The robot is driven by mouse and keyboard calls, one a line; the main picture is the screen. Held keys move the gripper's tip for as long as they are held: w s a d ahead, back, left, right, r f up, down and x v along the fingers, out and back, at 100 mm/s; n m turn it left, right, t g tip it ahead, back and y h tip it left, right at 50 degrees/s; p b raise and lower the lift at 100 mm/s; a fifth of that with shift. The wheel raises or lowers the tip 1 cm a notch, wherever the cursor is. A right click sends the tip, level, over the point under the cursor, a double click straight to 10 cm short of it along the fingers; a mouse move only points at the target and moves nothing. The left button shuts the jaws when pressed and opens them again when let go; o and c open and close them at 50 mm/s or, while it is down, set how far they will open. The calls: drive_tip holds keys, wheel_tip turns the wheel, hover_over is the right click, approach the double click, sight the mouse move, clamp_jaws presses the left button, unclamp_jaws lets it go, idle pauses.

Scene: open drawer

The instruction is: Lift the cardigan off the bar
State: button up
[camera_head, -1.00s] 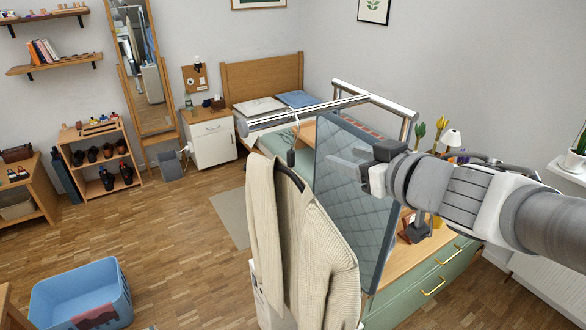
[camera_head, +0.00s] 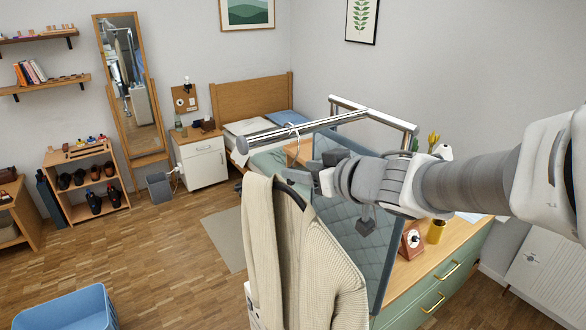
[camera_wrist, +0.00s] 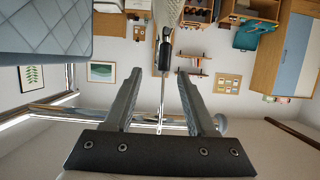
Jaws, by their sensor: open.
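A cream knit cardigan (camera_head: 262,235) hangs on a dark hanger (camera_head: 291,190) below the chrome bar (camera_head: 330,123). The hanger's metal hook (camera_head: 293,130) goes over the bar. My gripper (camera_head: 302,170) is beside the hanger's neck, just below the bar, with its jaws apart. In the wrist view, the open fingers of my gripper (camera_wrist: 163,98) stand on either side of the thin hook shaft (camera_wrist: 162,88), with a gap to each. The dark top of the hanger (camera_wrist: 164,55) shows beyond the fingertips, and the bar (camera_wrist: 95,116) crosses behind the fingers.
A blue-grey quilted panel (camera_head: 350,235) hangs close to the right of the cardigan; it also shows in the wrist view (camera_wrist: 45,35). A green dresser (camera_head: 440,270) with a wooden top stands at the right. Open floor (camera_head: 170,260) lies to the left.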

sight(283, 179)
drive_tip(key=shift+x, duration=1.1)
drive_tip(key=x, duration=0.1)
drive_tip(key=b+x, duration=0.1)
drive_tip(key=x, duration=0.2)
drive_tip(key=shift+s+a+f, duration=0.15)
drive_tip(key=shift+a+f, duration=0.15)
drive_tip(key=shift+f, duration=0.05)
drive_tip(key=shift+w+a, duration=0.2)
drive_tip(key=shift+w, duration=0.2)
clamp_jaws()
